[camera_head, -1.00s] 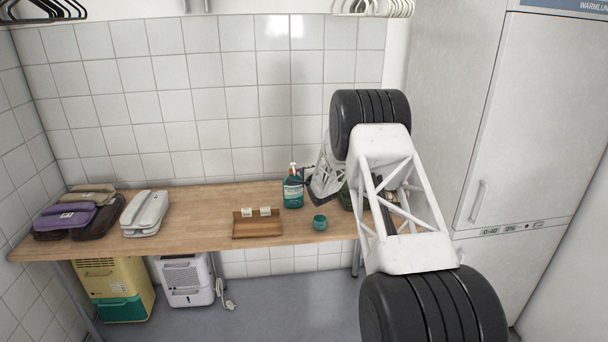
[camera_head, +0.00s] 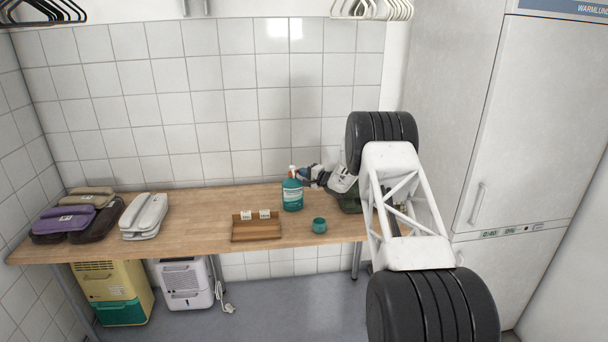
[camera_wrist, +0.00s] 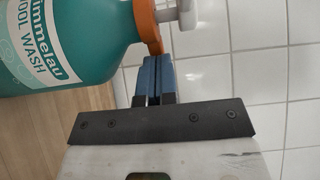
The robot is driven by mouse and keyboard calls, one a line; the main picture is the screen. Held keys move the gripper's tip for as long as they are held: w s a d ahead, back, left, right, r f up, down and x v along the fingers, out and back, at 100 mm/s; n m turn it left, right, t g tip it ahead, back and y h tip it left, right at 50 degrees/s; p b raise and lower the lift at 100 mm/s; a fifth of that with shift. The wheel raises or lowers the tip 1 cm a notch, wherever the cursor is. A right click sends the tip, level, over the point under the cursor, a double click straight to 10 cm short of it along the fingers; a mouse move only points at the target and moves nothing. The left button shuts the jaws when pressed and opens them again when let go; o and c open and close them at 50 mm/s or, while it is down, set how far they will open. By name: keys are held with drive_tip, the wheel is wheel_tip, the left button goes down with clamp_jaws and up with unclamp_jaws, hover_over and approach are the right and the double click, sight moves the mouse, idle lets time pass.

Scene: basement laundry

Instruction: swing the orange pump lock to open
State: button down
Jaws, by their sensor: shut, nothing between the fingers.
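The teal wool wash bottle (camera_head: 292,196) stands on the wooden bench, with an orange part and a white pump at its top. In the wrist view, the bottle (camera_wrist: 75,45) fills the upper left, and the orange pump lock (camera_wrist: 149,27) sits at its neck beside the white pump (camera_wrist: 186,12). My gripper (camera_wrist: 157,60) has its blue fingers closed together and empty. The fingertips are at the end of the orange lock, touching it or very close; I cannot tell which. In the head view, my gripper (camera_head: 299,172) is at the bottle's top, reaching from the right.
A small teal cup (camera_head: 319,226) and a wooden tray (camera_head: 257,235) holding two small white labels stand in front of the bottle. Folded bundles (camera_head: 146,216) lie at the left of the bench (camera_head: 195,220). A tiled wall is close behind; a tall white cabinet (camera_head: 505,150) stands right.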

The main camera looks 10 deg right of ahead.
drive_tip(key=shift+w+a, duration=0.1)
drive_tip(key=shift+w, duration=0.35)
drive_tip(key=s+d, duration=0.7)
drive_tip(key=d, duration=0.5)
drive_tip(key=shift+s, duration=0.15)
drive_tip(key=shift+r, duration=0.1)
idle(0.4)
